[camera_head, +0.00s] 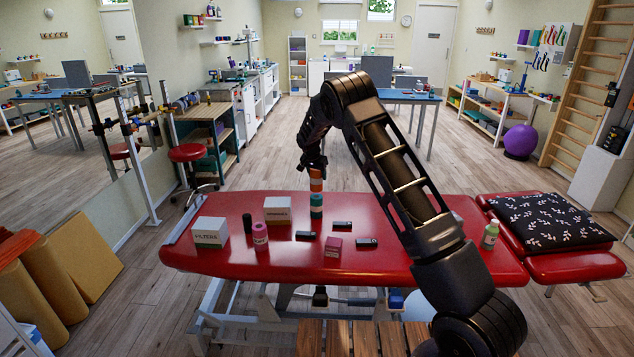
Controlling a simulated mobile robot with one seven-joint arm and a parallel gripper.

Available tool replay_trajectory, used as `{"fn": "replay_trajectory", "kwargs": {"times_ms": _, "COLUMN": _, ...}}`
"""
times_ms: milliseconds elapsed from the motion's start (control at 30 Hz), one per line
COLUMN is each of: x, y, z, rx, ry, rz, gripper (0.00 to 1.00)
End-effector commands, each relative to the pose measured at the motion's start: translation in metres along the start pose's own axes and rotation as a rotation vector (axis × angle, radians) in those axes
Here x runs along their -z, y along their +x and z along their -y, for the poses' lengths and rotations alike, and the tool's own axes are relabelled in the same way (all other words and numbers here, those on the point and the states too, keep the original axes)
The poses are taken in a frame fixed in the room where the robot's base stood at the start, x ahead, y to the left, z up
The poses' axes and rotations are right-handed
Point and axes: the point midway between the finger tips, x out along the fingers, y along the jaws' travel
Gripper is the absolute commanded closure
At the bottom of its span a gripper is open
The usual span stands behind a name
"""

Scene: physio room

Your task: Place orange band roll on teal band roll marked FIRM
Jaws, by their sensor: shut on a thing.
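The orange band roll (316,182) is upright in my gripper (316,168), which points down over the red treatment table. Any lettering on the teal roll is too small to read. The fingertips are small and partly hidden against the orange roll.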

Motion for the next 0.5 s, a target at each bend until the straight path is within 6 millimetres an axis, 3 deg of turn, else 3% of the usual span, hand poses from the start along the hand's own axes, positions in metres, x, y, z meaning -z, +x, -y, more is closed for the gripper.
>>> {"fn": "replay_trajectory", "kwargs": {"times_ms": 233, "x": -0.012, "y": 0.030, "z": 0.000, "rx": -0.001, "ry": 0.000, "rz": 0.001, "gripper": 0.83}}
{"fn": "replay_trajectory", "kwargs": {"times_ms": 500, "x": -0.013, "y": 0.032, "z": 0.000, "rx": 0.000, "ry": 0.001, "rz": 0.000, "gripper": 0.83}}
